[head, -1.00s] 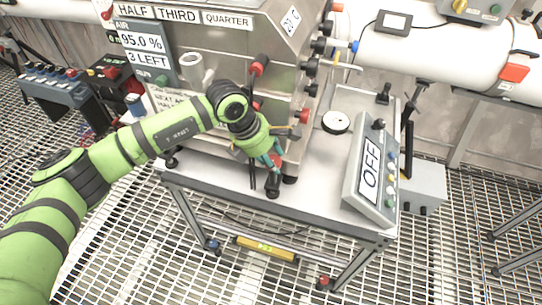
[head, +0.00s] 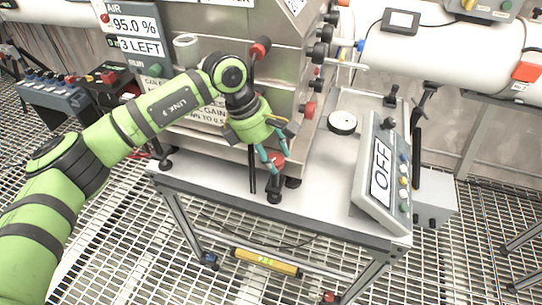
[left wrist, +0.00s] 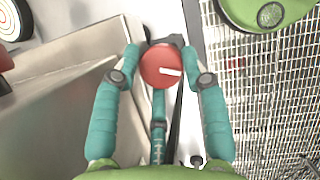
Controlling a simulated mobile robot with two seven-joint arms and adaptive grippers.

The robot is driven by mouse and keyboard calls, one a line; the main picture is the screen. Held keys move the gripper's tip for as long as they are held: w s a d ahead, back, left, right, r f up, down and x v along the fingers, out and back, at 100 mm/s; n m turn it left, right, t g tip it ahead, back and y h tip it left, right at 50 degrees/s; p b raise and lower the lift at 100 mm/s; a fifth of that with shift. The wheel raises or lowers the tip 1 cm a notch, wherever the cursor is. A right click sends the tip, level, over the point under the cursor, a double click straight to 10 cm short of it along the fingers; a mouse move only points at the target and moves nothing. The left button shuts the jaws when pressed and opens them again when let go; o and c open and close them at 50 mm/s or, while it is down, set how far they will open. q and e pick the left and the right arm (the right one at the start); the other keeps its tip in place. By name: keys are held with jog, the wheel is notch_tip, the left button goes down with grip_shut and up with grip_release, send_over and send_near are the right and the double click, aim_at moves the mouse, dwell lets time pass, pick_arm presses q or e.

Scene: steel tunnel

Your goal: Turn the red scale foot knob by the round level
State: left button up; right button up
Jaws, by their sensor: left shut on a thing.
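The red knob (left wrist: 161,66), with a white line on its top, sits between my left fingers in the left wrist view. It shows partly in the head view (head: 277,160), low at the front of the steel machine. My left gripper (head: 271,165) points down over it from the left and is shut on it, with one finger on each side. The round level appears to be the white disc with a dark rim (head: 342,122) on the table top, right of the knob. A ringed disc (left wrist: 11,20) shows cut off in the left wrist view. My right gripper is not in view.
The steel machine (head: 225,155) stands close behind my left gripper, with red and black knobs on its side. A tilted panel reading OFF (head: 380,170) stands at the table's right. The table top (head: 310,200) in front is mostly clear. A yellow level (head: 266,262) lies below.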

pick_arm(q)
jog(key=shift+s+d+r, duration=0.1)
jog(key=shift+s+d, duration=0.1)
jog(key=shift+d, duration=0.05)
jog(key=o, duration=1.1)
jog(key=shift+d, duration=0.15)
jog(key=shift+w+a+r, duration=0.1)
jog(key=shift+a+r, duration=0.25)
jog(key=v, duration=1.1)
jog(key=shift+d+r, duration=0.1)
jog(key=shift+r, duration=0.05)
